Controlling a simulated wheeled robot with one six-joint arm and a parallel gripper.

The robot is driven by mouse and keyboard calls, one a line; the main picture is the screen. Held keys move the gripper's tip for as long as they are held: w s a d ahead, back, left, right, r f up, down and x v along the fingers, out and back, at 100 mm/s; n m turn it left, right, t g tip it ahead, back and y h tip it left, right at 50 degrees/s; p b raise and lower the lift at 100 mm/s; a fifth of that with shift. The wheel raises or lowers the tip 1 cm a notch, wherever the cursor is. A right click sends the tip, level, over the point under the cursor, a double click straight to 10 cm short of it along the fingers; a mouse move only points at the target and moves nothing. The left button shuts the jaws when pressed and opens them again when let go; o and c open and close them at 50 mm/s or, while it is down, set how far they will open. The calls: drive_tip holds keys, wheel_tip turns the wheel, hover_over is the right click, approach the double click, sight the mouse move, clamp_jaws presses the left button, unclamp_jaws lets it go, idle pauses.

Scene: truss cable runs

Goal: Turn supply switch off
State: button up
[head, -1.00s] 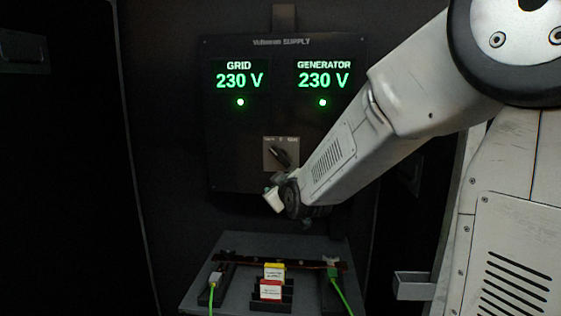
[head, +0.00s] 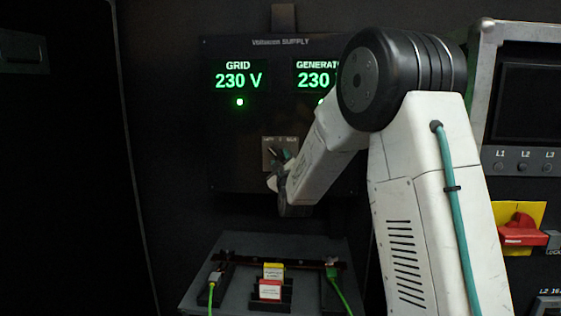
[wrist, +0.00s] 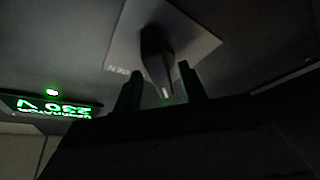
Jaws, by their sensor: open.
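The supply switch is a dark rotary knob (wrist: 156,60) on a pale square plate (head: 268,143) below the two displays of the supply panel (head: 225,160). In the head view my gripper (head: 281,163) covers much of the knob, so its exact setting is hard to read. In the wrist view my gripper (wrist: 159,72) is open. Its two dark fingers stand on either side of the knob's near end. Whether they touch it I cannot tell.
The grid display (head: 238,81) reads 230 V with a green lamp; my arm partly hides the generator display (head: 315,80). Below stands a grey shelf (head: 225,245) with red and yellow tagged blocks and green cables. A red rotary handle (head: 522,230) is at the right.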

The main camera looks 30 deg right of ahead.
drive_tip(key=shift+w, duration=0.3)
clamp_jaws()
drive_tip(key=shift+m, duration=0.5)
drive_tip(key=shift+w+a+m+g+h, duration=0.1)
drive_tip(key=shift+m+g+h, duration=0.15)
drive_tip(key=shift+m+h, duration=1.2)
drive_tip(key=shift+a+m+g+h, duration=0.15)
drive_tip(key=shift+m+h, duration=0.25)
drive_tip(key=shift+m, duration=1.95)
drive_tip(key=shift+w+d+m+g+h, duration=0.1)
drive_tip(key=shift+m+g+h, duration=0.2)
drive_tip(key=shift+m+h, duration=1.15)
drive_tip(key=shift+f+m+y, duration=0.1)
drive_tip(key=shift+m+y, duration=0.2)
drive_tip(key=shift+m, duration=0.35)
